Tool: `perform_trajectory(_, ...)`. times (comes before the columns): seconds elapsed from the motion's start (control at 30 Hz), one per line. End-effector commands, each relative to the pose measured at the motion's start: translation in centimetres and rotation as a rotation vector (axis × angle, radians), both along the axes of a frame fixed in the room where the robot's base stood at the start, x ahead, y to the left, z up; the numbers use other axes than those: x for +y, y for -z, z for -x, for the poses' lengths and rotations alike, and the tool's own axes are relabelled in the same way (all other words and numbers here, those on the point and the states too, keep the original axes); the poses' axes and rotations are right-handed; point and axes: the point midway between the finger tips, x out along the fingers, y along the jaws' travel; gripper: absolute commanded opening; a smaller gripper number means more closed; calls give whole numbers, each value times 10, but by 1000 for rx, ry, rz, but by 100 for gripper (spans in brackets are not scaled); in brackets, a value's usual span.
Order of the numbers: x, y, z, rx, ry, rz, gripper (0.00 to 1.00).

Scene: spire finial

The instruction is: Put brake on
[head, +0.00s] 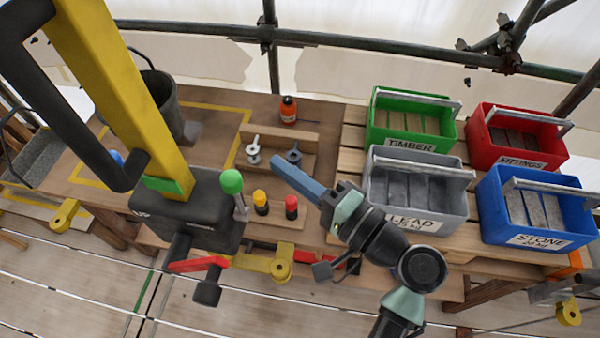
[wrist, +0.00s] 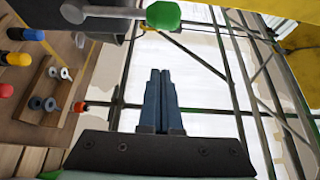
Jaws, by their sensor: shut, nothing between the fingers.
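A dark winch box (head: 190,215) stands at the foot of a yellow post (head: 120,85). A lever with a green ball knob (head: 232,181) rises from its right side, roughly upright. The knob also shows at the top of the wrist view (wrist: 163,15), on a grey shaft (wrist: 100,13). A red lever (head: 197,264) sits low at the front of the box. I cannot read which lever is the brake. My gripper (head: 277,161), with blue fingers, is shut and empty, right of the green knob and apart from it. Its fingers show together in the wrist view (wrist: 160,75).
Yellow and red buttons (head: 291,206) stand right of the green lever. A wooden rack with grey fittings (head: 254,152) and an orange bottle (head: 288,109) lie behind. Green, red, grey (head: 415,195) and blue crates fill the right. Scaffold poles (head: 268,45) run behind the bench.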

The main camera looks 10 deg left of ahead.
Motion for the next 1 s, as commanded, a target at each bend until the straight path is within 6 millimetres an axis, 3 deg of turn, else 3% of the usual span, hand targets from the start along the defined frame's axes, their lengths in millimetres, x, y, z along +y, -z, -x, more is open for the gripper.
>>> perform_trajectory(0.2, 43, -5, -26, 1, -4, -1, 0)
perform_trajectory(0.53, 48, -2, 9, 0, 0, 2, 0)
perform_trajectory(1.0, 49, 0, 13, -2, 1, 1, 0)
